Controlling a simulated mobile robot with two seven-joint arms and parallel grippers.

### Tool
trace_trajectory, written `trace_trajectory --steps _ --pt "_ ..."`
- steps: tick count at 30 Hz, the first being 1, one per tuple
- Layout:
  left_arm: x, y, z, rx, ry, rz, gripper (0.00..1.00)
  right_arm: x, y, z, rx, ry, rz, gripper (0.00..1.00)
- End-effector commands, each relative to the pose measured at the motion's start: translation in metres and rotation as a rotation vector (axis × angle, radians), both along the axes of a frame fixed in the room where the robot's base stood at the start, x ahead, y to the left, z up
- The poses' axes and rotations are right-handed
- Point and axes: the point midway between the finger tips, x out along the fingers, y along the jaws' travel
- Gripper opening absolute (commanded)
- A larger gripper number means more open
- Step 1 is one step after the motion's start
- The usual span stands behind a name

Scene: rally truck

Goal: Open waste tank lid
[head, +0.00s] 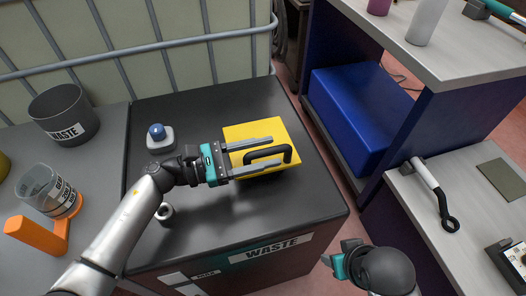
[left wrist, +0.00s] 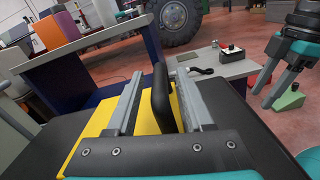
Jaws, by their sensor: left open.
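The waste tank (head: 185,117) is a dark box with a "WASTE" label on its front. Its yellow lid (head: 237,132) lies flat on top, with a black handle (head: 283,150). My left gripper (head: 277,148) is open over the lid, its two fingers pointing right. In the left wrist view the handle (left wrist: 161,95) stands between the two open fingers, and the yellow lid (left wrist: 97,123) shows beneath; whether a finger touches the handle is not clear. My right gripper (head: 340,258) is low at the front right, away from the lid; its jaw opening is not clear.
A blue button on a white base (head: 159,138) and a small ring-ended part (head: 164,212) are on the tank top. A dark waste bin (head: 62,115) and an orange-handled cup (head: 45,205) stand left. A blue box (head: 350,110) and grey bench (head: 465,190) are right.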

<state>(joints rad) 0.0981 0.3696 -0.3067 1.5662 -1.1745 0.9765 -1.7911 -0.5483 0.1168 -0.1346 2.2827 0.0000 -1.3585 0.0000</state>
Motion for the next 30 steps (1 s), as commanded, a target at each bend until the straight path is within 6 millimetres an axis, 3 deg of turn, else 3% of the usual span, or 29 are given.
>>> trace_trajectory --steps 8,21,30 --pt "0.0003 -0.0009 -0.0002 0.001 0.000 0.000 0.51 0.0008 -0.0005 0.0018 0.000 -0.005 0.000 0.50" --pt "0.0002 -0.0005 -0.0004 0.001 0.000 0.000 0.01 0.0032 -0.0006 0.0015 0.000 -0.010 0.000 0.50" --pt "0.0004 -0.0002 -0.0003 0.002 0.001 0.000 0.00 0.0035 -0.0004 0.0013 0.000 -0.010 0.000 0.50"
